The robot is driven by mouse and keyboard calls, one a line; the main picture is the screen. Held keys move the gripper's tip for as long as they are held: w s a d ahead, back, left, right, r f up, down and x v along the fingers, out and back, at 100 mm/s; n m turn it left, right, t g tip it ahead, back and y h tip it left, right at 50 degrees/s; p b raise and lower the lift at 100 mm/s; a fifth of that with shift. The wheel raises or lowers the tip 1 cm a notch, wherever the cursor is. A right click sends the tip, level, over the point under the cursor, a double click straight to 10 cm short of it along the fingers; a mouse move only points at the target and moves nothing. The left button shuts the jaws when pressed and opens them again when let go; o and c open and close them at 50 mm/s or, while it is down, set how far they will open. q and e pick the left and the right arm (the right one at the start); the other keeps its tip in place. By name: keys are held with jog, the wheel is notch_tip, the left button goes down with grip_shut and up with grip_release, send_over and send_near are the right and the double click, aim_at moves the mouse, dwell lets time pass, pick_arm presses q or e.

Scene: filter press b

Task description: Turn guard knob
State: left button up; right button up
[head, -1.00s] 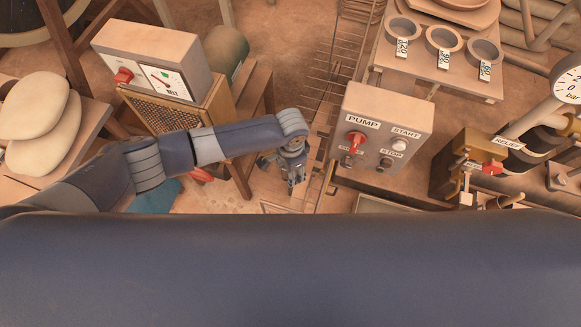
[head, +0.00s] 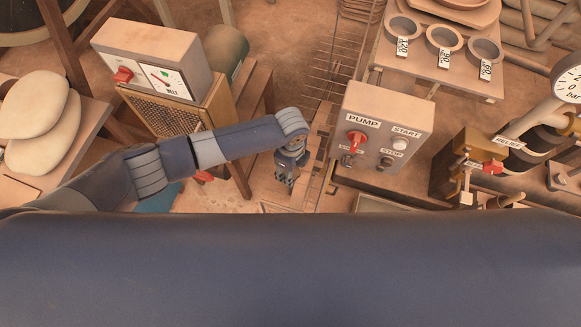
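No label reading "guard" can be made out in the head view. A red knob (head: 124,75) sits on the front of a pale box (head: 155,57) at the upper left, beside a small dial (head: 167,81). That box stands on a mesh-fronted housing (head: 160,115). Another red knob (head: 357,141) is on the PUMP box (head: 383,128). My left gripper (head: 286,183) points down between the two boxes, apart from both knobs; its fingers are too small to tell open from shut. My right gripper is not in view.
The PUMP box has START (head: 400,144) and STOP (head: 386,163) buttons, close to the right of my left gripper. A RELIEF valve (head: 470,165) stands at the right. A small table (head: 440,75) holds labelled rings. Red and blue items lie partly hidden by my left arm.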

pick_arm(q)
jog(key=m+b, duration=0.1)
jog(key=m, duration=0.5)
dwell(0.6)
jog(key=o, duration=1)
jog(key=shift+o, duration=0.2)
jog(key=shift+r, duration=0.1)
notch_tip(320, 180, up, 12)
jog(key=shift+d, duration=0.1)
